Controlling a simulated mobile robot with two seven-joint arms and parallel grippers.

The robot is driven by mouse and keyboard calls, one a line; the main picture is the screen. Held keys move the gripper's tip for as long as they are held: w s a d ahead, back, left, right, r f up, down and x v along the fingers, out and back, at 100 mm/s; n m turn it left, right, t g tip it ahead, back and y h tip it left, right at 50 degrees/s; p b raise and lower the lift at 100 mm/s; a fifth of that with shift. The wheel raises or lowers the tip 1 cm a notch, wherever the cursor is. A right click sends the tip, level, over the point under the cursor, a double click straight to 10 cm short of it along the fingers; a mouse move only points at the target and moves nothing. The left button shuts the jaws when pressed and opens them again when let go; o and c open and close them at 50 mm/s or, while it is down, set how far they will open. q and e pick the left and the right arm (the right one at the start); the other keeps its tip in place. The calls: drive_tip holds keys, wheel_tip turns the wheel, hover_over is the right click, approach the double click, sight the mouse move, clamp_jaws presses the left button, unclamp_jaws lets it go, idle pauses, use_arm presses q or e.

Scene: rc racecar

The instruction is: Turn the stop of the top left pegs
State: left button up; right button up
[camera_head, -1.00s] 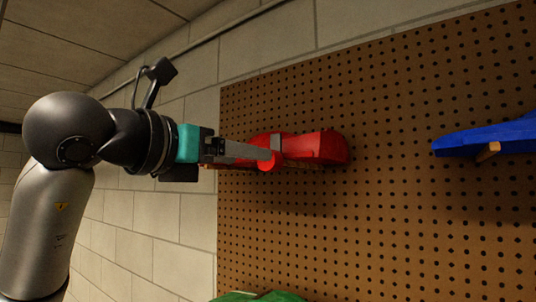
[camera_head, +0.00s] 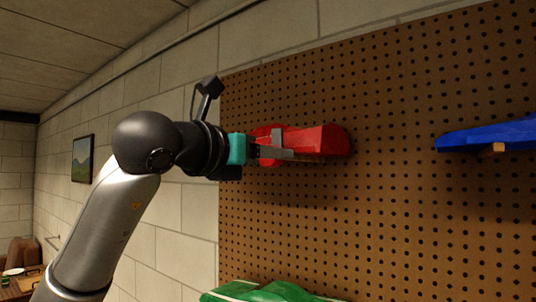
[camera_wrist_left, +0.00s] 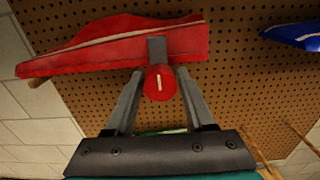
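The round red stop (camera_wrist_left: 159,83) has a white line on its face, close to upright in the left wrist view. A grey bracket (camera_wrist_left: 157,48) stands behind it. The red car body (camera_head: 318,140) rests against the pegboard at the upper left; it also spans the top of the left wrist view (camera_wrist_left: 110,42). My left gripper (camera_wrist_left: 158,88) is open, with one finger on each side of the red stop. Contact with the stop cannot be told. In the head view my left gripper (camera_head: 270,152) hides the stop. My right gripper is not in view.
A blue car body (camera_head: 490,136) sits on a wooden peg (camera_head: 497,148) at the right. A green body (camera_head: 270,291) shows at the bottom. Bare pegboard (camera_head: 390,210) lies between them. A block wall (camera_head: 145,230) is on the left.

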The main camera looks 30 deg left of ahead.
use_arm(q)
clamp_jaws()
drive_tip(key=shift+m, duration=0.4)
drive_tip(key=m, duration=0.3)
drive_tip(key=shift+m, duration=0.4)
drive_tip(key=m, duration=0.4)
drive_tip(key=shift+d+m, duration=0.1)
drive_tip(key=shift+m, duration=0.2)
drive_tip(key=m+p, duration=0.1)
drive_tip(key=m, duration=0.7)
drive_tip(key=shift+m, duration=0.3)
drive_tip(key=shift+f+m, duration=0.1)
drive_tip(key=shift+m, duration=0.2)
drive_tip(key=shift+o, duration=1.9)
unclamp_jaws()
